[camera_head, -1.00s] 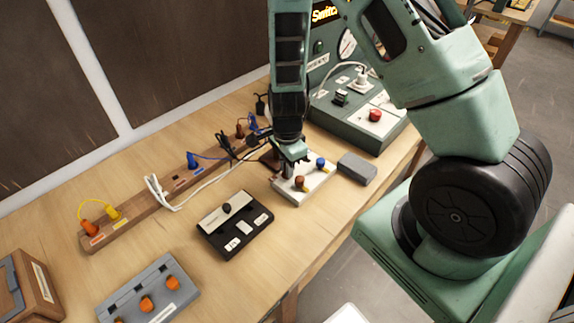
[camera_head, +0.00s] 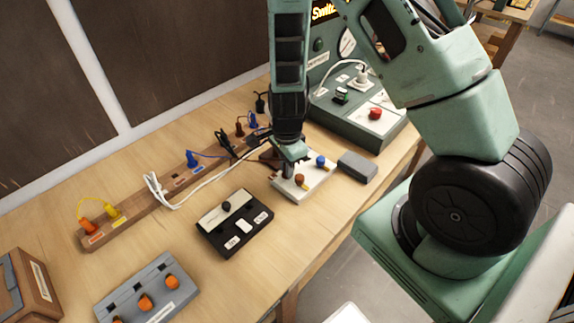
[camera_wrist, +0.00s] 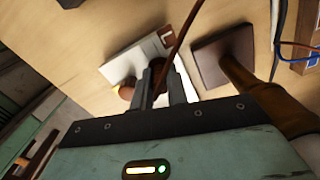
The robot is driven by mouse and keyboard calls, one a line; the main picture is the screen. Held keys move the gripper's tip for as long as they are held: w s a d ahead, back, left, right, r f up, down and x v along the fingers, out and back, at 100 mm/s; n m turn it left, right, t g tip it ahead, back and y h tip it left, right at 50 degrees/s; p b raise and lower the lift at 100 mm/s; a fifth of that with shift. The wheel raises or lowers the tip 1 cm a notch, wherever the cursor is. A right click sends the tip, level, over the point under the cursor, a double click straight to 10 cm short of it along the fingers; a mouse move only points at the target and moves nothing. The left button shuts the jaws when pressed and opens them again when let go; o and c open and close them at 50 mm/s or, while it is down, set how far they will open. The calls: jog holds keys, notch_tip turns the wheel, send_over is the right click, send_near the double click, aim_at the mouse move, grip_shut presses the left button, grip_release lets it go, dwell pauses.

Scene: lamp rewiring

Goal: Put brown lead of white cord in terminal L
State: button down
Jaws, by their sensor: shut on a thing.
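The white terminal block (camera_head: 284,189) stands on the bench, with a brown knob (camera_head: 299,180) and a blue knob (camera_head: 321,161) on top. In the wrist view, the block (camera_wrist: 120,66) bears a brown label with a white L (camera_wrist: 167,40). My gripper (camera_wrist: 159,80) is shut on the brown lead (camera_wrist: 188,38), which runs up and away from between the fingers. In the head view my gripper (camera_head: 289,168) points down at the block's back left edge. The fingers hide the lead's tip, so I cannot tell whether it is inside terminal L. The white cord (camera_head: 195,189) lies along the wooden rail.
A black switch box (camera_head: 235,222) stands in front left of the block. A grey box (camera_head: 357,167) sits close on its right, and a green test panel (camera_head: 345,115) stands behind. The wooden rail (camera_head: 145,205) carries coloured plugs.

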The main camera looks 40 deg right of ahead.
jog(key=shift+f, duration=0.15)
jog(key=c, duration=1.3)
grip_release()
notch_tip(320, 180, up, 17)
jog(key=shift+r+p, duration=0.2)
jog(key=shift+p, duration=0.2)
jog(key=s+a+n+b, duration=0.1)
jog(key=s+a+n, duration=0.5)
jog(key=n, duration=0.3)
jog(key=s+a+r+n+b, duration=0.1)
jog(key=s+a+n+b, duration=0.1)
jog(key=s+a+n, duration=0.4)
jog(key=s+a+r+n+b, duration=0.1)
jog(key=s+a+n, duration=0.5)
jog(key=n, duration=0.5)
jog(key=shift+s+a+r+n+y, duration=0.1)
jog(key=shift+s+n+y, duration=0.05)
jog(key=shift+s, duration=0.35)
jog(key=shift+s+r+n+y, duration=0.1)
jog(key=shift+s+n+y, duration=0.05)
jog(key=shift+s, duration=0.3)
